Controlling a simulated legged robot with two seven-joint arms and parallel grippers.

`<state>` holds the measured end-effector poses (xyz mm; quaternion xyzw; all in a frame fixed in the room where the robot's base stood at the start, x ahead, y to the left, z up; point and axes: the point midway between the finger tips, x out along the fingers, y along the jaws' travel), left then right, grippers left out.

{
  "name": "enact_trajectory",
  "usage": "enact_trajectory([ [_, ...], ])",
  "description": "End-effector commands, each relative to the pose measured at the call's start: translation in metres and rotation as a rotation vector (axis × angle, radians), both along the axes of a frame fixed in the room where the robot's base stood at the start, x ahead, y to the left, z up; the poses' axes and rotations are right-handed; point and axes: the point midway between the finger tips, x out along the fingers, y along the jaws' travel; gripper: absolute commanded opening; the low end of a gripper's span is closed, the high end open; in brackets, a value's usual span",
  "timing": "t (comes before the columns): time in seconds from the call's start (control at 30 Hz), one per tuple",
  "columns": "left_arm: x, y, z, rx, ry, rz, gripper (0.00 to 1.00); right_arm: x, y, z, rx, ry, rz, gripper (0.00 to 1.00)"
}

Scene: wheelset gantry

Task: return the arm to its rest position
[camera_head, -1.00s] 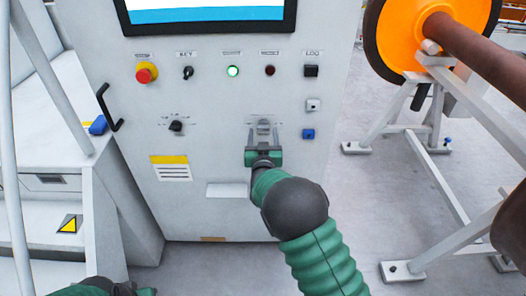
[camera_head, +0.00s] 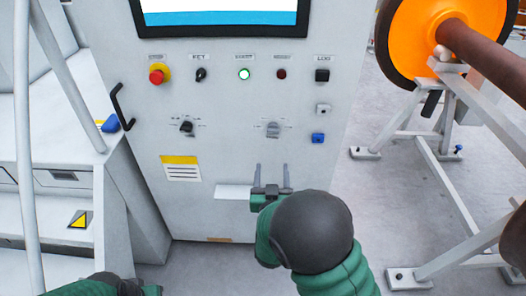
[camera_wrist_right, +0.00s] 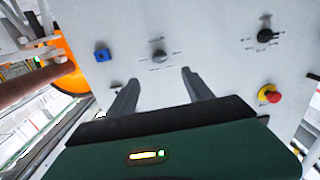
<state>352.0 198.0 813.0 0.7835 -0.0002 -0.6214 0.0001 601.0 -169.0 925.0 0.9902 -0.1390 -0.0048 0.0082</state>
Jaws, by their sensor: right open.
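My right gripper (camera_head: 272,176) is in front of the lower part of the grey control cabinet (camera_head: 220,160). Its two fingers are apart with nothing between them. In the head view it is below the grey rotary knob (camera_head: 273,129), clear of it. In the right wrist view the open fingers (camera_wrist_right: 158,90) point at the panel, with the knob (camera_wrist_right: 158,56) beyond them. My left gripper (camera_head: 130,286) shows only partly at the bottom left edge; its jaws are not clear.
The panel carries a red emergency stop (camera_head: 157,76), a lit green lamp (camera_head: 244,74) and a black handle (camera_head: 120,107). An orange wheel (camera_head: 428,40) on a grey stand (camera_head: 440,170) is at the right. White steps (camera_head: 50,150) are at the left. Floor between cabinet and stand is clear.

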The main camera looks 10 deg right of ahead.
Motion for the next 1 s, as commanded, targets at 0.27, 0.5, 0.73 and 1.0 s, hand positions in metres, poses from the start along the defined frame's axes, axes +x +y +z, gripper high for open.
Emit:
enact_trajectory([
  [0.27,0.000,0.000,0.027,0.000,0.000,0.000,0.00,-0.006,-0.004,0.003,0.084,0.179,0.045,0.60],
  [0.5,0.000,0.000,0.091,0.000,-0.001,0.000,0.00,-0.113,-0.002,0.000,0.232,0.829,0.208,0.60],
  [0.73,0.000,0.000,0.118,0.000,0.000,0.000,0.00,-0.233,-0.025,0.008,0.206,1.269,0.228,0.60],
  [1.0,0.000,0.000,0.116,0.000,0.000,0.000,0.00,-0.250,-0.028,0.004,0.199,1.325,0.224,0.60],
])
